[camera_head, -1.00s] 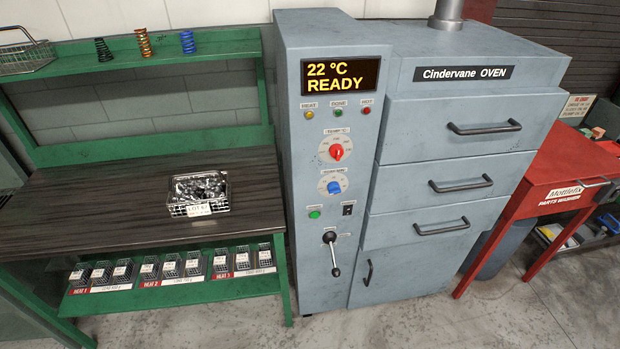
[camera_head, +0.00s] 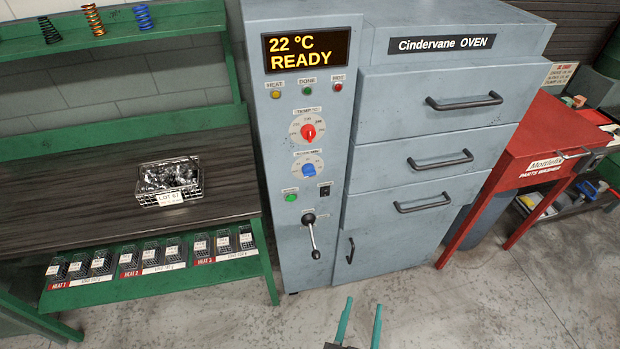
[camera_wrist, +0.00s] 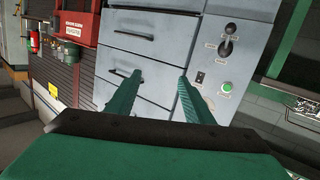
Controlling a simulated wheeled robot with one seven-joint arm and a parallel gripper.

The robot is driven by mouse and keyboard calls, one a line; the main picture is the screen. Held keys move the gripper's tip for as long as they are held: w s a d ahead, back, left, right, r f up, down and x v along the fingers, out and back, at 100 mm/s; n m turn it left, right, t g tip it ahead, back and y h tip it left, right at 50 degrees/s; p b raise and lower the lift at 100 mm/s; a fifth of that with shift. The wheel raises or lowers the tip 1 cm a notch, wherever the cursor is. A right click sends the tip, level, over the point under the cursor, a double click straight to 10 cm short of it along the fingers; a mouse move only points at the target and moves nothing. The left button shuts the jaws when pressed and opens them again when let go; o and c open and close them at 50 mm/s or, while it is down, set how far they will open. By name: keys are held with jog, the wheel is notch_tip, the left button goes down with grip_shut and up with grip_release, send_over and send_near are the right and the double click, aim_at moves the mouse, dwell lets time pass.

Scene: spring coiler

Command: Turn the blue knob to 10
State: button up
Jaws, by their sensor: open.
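The blue knob (camera_head: 309,170) is on a white dial on the oven's front panel, below the red knob (camera_head: 308,131). The dial numbers are too small to read. The oven display (camera_head: 306,51) reads 22 °C READY. My gripper (camera_head: 361,305) shows at the bottom of the head view, low and in front of the oven, well apart from the blue knob. Its two teal fingers are open and empty. In the wrist view, my gripper (camera_wrist: 160,85) points toward the oven drawers (camera_wrist: 133,45), and the blue knob is not visible there.
A lever with a black ball (camera_head: 315,254) and a green button (camera_head: 291,197) sit below the knobs. A wire basket of dark parts (camera_head: 169,182) stands on the bench at left. A red parts washer (camera_head: 545,145) stands at right. The floor before the oven is clear.

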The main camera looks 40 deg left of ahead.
jog(key=w+a+r+n+y, duration=0.3)
jog(key=w+a+r, duration=0.2)
jog(key=w+a, duration=0.3)
jog(key=n+g+y, duration=0.3)
jog(key=n+y, duration=0.1)
jog(key=y, duration=0.1)
send_near(309, 176)
jog(key=x, duration=0.9)
jog(key=shift+w, duration=0.2)
jog(key=shift+s+a, duration=0.1)
jog(key=c, duration=1)
